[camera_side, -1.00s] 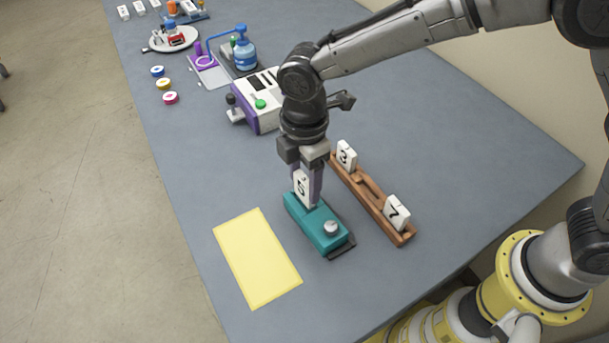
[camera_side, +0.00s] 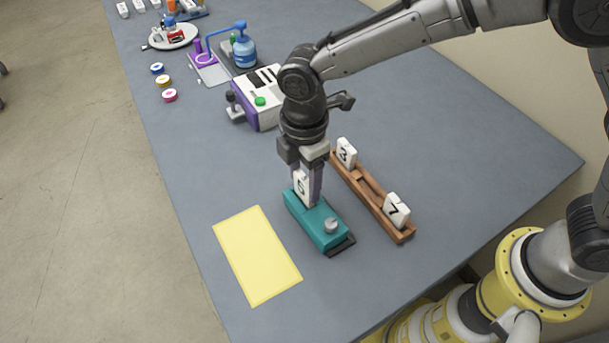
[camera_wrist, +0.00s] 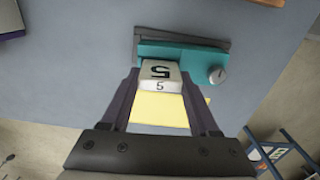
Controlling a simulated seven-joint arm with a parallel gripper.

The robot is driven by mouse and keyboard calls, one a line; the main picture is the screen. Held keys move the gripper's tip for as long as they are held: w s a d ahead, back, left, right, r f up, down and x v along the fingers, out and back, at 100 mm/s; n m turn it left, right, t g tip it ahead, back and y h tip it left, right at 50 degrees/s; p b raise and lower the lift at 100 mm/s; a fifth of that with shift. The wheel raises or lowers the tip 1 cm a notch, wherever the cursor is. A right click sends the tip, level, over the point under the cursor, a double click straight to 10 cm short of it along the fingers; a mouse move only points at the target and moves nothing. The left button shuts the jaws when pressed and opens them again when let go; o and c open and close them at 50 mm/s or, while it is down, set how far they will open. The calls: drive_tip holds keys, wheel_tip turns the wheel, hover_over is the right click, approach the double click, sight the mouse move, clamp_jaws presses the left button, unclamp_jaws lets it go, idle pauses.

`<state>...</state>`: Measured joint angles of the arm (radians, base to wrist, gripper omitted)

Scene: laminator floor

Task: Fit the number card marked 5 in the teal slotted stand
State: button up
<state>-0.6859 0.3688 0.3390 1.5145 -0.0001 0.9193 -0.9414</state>
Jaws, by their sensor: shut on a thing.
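The white number card marked 5 (camera_side: 302,187) stands upright between the fingers of my gripper (camera_side: 309,182). My gripper is shut on it. The card is at the far end of the teal slotted stand (camera_side: 323,224), with its lower edge at the stand's top. I cannot tell how deep it sits in the slot. In the wrist view the card (camera_wrist: 160,76) shows its 5 between my gripper's fingers (camera_wrist: 160,85), against the teal stand (camera_wrist: 200,57). The stand has a silver knob (camera_side: 331,226) at its near end.
A brown wooden rack (camera_side: 371,196) right of the stand holds cards marked 3 (camera_side: 346,153) and 7 (camera_side: 397,210). A yellow sheet (camera_side: 257,256) lies left of the stand. A white and purple machine (camera_side: 259,98) stands behind. The grey table's left middle is clear.

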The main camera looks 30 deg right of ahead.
drive_tip(key=shift+f, duration=0.5)
idle(0.9)
drive_tip(key=o, duration=1.4)
drive_tip(key=shift+o, duration=0.4)
drive_tip(key=shift+r, duration=3.75)
